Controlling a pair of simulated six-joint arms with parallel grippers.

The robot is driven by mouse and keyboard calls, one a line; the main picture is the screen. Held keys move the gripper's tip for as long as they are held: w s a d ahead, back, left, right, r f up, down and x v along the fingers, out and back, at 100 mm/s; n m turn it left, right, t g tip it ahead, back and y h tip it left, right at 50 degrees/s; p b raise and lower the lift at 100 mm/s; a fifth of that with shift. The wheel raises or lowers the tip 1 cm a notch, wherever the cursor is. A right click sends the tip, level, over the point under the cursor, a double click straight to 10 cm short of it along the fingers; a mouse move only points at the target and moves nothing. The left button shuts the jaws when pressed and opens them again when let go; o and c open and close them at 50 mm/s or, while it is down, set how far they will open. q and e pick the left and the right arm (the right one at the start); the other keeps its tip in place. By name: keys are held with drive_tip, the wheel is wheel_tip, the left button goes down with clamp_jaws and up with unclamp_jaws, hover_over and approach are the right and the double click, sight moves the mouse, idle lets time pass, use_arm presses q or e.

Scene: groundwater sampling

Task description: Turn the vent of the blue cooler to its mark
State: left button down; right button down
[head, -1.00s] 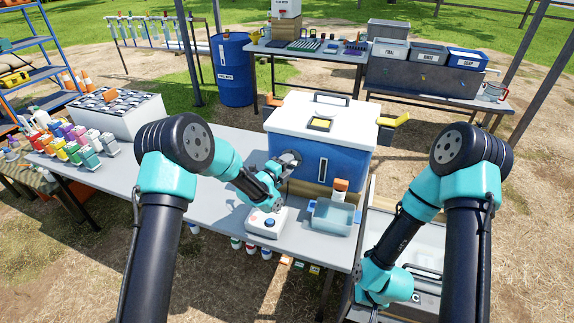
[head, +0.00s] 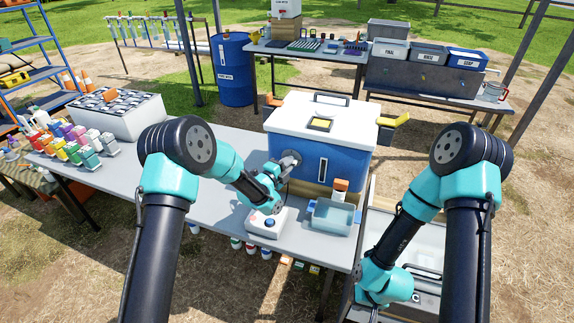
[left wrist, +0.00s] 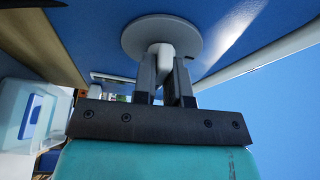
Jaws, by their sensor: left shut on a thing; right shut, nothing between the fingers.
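The blue cooler (head: 342,163) with a white lid (head: 350,120) stands on the grey table in the head view. Its vent, a grey disc (left wrist: 142,38) with a white knob (left wrist: 160,62), sits on the blue wall in the left wrist view. My left gripper (left wrist: 165,78) is shut on the white knob, its fingers on both sides of it. In the head view my left gripper (head: 286,164) is at the cooler's left front face, partly hidden by its own wrist. The vent's mark cannot be made out. My right gripper (head: 368,302) is low at the right, its fingers hardly visible.
A white rack box (head: 122,115) and several coloured bottles are at the left. The middle left of the table is clear.

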use_arm(q)
drive_tip(key=n+t, duration=0.1)
drive_tip(key=n, duration=0.3)
drive_tip(key=n+t+y, duration=0.1)
drive_tip(key=n+t, duration=0.1)
drive_tip(key=n, duration=0.3)
drive_tip(key=n+t, duration=0.2)
drive_tip(key=n, duration=0.2)
drive_tip(key=shift+d+n+y, duration=0.25)
drive_tip(key=shift+n+y, duration=0.05)
drive_tip(key=shift+y, duration=0.1)
drive_tip(key=n+y, duration=0.1)
drive_tip(key=n, duration=0.2)
drive_tip(key=n+t+y, duration=0.1)
drive_tip(key=n, duration=0.2)
drive_tip(key=shift+f+n+y, duration=0.1)
drive_tip(key=shift+n+y, duration=0.2)
drive_tip(key=c, duration=1.1)
unclamp_jaws()
drive_tip(key=shift+s, duration=0.1)
